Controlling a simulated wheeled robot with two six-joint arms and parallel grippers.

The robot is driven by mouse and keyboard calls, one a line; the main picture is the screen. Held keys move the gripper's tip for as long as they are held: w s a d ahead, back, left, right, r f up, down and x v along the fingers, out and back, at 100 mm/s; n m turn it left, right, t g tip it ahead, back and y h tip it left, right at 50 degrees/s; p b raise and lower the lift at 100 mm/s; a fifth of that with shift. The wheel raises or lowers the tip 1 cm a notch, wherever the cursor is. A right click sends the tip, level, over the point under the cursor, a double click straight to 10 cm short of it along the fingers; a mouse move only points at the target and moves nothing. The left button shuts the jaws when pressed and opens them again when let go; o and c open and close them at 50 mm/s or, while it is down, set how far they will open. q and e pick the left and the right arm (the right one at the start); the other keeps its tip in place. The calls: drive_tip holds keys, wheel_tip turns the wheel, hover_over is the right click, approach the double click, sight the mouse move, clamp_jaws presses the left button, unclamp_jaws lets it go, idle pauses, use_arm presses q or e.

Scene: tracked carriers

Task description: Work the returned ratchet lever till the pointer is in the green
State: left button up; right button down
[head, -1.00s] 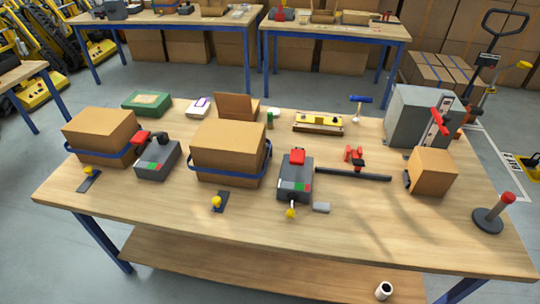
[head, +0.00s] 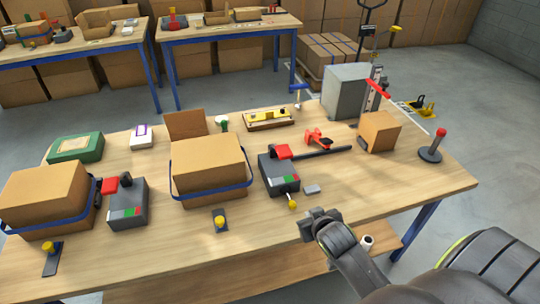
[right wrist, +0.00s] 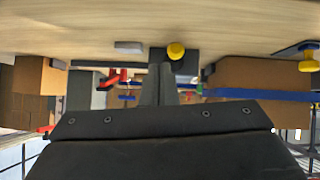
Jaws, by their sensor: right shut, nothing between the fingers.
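A dark grey unit (head: 279,173) with a red block on top and a small red-and-green window stands mid-table. A short lever with a yellow knob (head: 292,205) sticks out at its front; a yellow knob also shows in the right wrist view (right wrist: 176,51). A similar unit (head: 128,204) stands further left, by a strapped carton. The pointer is too small to make out. My left gripper is out of view.
Strapped cartons (head: 208,170) stand left of the middle unit. A dark bar (head: 322,153) and a small grey block (head: 312,189) lie right of it. A grey cabinet with a red handle (head: 345,92) and a red-knobbed post (head: 432,150) stand at the right. The front right tabletop is clear.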

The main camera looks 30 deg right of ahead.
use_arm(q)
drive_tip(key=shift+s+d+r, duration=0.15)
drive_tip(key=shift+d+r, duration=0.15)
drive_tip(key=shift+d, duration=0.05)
use_arm(e)
drive_tip(key=w+r+t, duration=0.2)
drive_tip(key=w+r, duration=0.1)
drive_tip(key=r, duration=0.5)
drive_tip(key=w+r+t, duration=0.3)
drive_tip(key=r, duration=0.6)
drive_tip(key=shift+w+a+r+m, duration=0.2)
drive_tip(key=shift+a+m, duration=0.1)
drive_tip(key=shift+m, duration=0.1)
drive_tip(key=shift+w+f, duration=0.1)
drive_tip(key=p, duration=0.2)
hover_over(279, 150)
drive_tip(key=s, duration=0.5)
wheel_tip(279, 150, down, 2)
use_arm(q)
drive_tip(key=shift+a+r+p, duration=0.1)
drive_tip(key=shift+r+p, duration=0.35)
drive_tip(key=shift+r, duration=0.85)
use_arm(e)
drive_tip(key=shift+w+d+f, duration=0.1)
drive_tip(key=shift+w+f, duration=0.05)
drive_tip(key=shift+f, duration=2.1)
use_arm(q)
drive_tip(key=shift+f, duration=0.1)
